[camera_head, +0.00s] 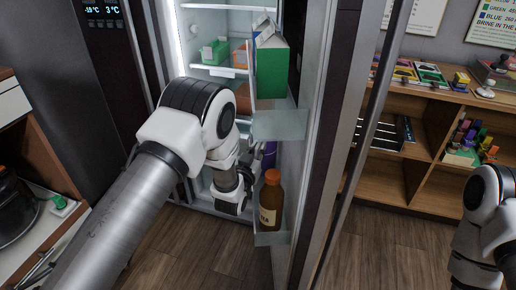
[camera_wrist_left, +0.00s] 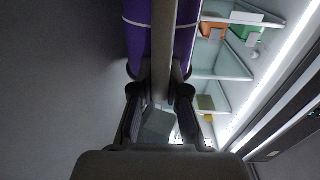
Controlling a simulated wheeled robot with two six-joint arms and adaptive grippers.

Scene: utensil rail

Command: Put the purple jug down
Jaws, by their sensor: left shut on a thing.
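The purple jug (camera_wrist_left: 137,42) fills the top middle of the left wrist view, with a grey upright bar, seemingly its handle, running down its middle. My left gripper (camera_wrist_left: 160,92) is shut on the jug at this bar, one finger on each side. In the head view only a purple sliver of the jug (camera_head: 269,153) shows beside the open fridge door; my left arm hides the rest. The left fingertips are hidden there too. What is under the jug cannot be seen. Of my right arm, only links show at the right edge; its gripper is out of view.
The open fridge door (camera_head: 320,130) stands right of my left arm. Its bins hold a green-and-white carton (camera_head: 271,70) above and a brown bottle with an orange cap (camera_head: 271,200) below. Fridge shelves (camera_head: 215,72) hold small boxes. A wooden shelf unit (camera_head: 395,175) stands at right.

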